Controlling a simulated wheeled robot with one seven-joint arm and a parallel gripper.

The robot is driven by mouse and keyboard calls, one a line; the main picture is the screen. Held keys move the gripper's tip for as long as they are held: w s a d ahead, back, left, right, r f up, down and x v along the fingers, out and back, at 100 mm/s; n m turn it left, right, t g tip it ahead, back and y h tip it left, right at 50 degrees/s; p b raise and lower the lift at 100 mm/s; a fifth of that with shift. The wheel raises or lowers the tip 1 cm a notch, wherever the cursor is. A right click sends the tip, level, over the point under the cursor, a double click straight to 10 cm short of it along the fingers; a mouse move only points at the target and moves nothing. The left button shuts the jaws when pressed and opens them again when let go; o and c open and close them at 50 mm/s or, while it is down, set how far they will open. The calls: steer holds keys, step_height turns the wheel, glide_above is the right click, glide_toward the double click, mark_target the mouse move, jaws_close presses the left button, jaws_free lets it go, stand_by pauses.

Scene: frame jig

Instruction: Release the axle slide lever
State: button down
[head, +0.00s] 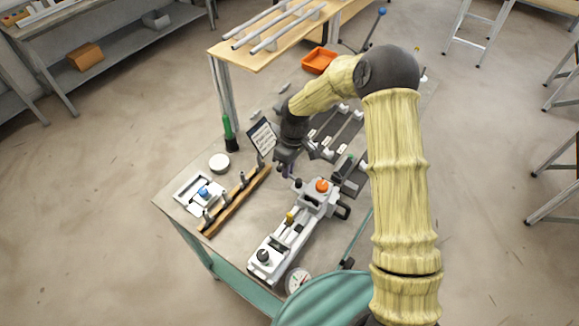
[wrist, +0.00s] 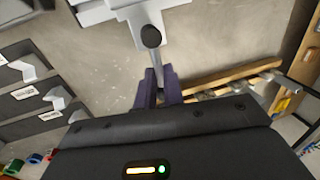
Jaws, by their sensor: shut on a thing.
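The pale grey frame jig (head: 283,240) stands on the bench in the head view, with an orange knob (head: 321,186) near its far end. Its edge also shows at the top of the wrist view (wrist: 118,12). The axle slide lever, a grey bar with a black ball knob (wrist: 151,37), sticks out from the jig in the wrist view. My gripper (wrist: 159,84) has its dark purple fingers on either side of the bar, shut on it below the knob. In the head view my gripper (head: 288,170) is at the jig's far end; the grip itself is too small to tell.
A wooden rack with pegs (head: 236,203) lies left of the jig, beside a white fixture with a blue knob (head: 203,192). Dark trays with pale handles (head: 335,130) sit behind my gripper. A round dial (head: 298,281) is at the front edge.

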steer(key=shift+w+a+r+n, duration=0.15)
steer(key=shift+n, duration=0.15)
steer(key=shift+a, duration=0.1)
steer(key=c, duration=1.5)
jaws_free()
steer(key=shift+s, duration=0.25)
